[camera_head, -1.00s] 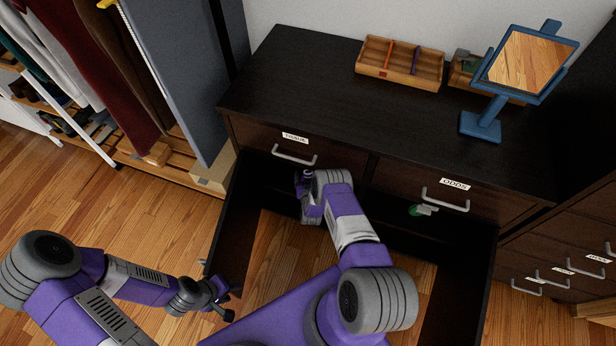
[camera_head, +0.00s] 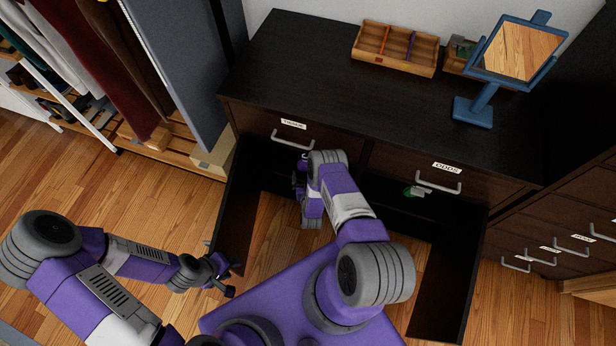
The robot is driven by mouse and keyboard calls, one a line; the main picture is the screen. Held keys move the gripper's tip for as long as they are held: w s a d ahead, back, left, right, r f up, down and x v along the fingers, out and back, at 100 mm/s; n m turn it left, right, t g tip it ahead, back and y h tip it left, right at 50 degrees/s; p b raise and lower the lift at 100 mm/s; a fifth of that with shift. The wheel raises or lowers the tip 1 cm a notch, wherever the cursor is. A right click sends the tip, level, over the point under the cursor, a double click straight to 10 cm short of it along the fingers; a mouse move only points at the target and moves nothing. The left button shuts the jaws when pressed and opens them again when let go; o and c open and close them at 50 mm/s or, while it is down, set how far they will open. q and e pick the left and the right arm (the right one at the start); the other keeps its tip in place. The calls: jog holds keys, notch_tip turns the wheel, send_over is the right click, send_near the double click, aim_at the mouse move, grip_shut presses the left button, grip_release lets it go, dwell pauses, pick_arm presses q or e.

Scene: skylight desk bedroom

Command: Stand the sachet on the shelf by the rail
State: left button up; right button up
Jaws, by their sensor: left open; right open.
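I cannot pick out a sachet for certain. A small green and white thing (camera_head: 416,191) shows under the right drawer's handle, too small to name. The likely shelf is the wooden one (camera_head: 180,158) at the left, below hanging clothes; the rail itself is not clear. My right gripper (camera_head: 301,180) is by the desk front, under the drawer with the left label; it is open, its fingers partly hidden by my wrist. My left gripper (camera_head: 226,276) is open and empty over the floor, left of the desk opening.
The dark desk (camera_head: 300,75) bears a wooden divided tray (camera_head: 396,62), a blue-framed mirror (camera_head: 512,55) and a small box behind it. Its left drawer (camera_head: 262,122) looks shut. A grey-blue panel (camera_head: 178,70) stands beside the clothes. A drawer cabinet (camera_head: 540,230) is at the right. Floor at the left is clear.

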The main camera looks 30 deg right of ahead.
jog(key=s+a+r+n+g+y, duration=0.1)
jog(key=s+a+r+g+y, duration=0.4)
jog(key=s+a+r, duration=0.3)
jog(key=s+a+r+n+g+y, duration=0.1)
jog(key=s+a+r+g+y, duration=0.4)
jog(key=s+a, duration=0.6)
notch_tip(320, 180, up, 3)
jog(key=s+g, duration=0.2)
jog(key=shift+a+n+g+y, duration=0.3)
jog(key=shift+a+n+y, duration=0.1)
jog(key=shift+f, duration=0.1)
notch_tip(320, 180, up, 5)
jog(key=p, duration=0.5)
jog(key=shift+f, duration=0.2)
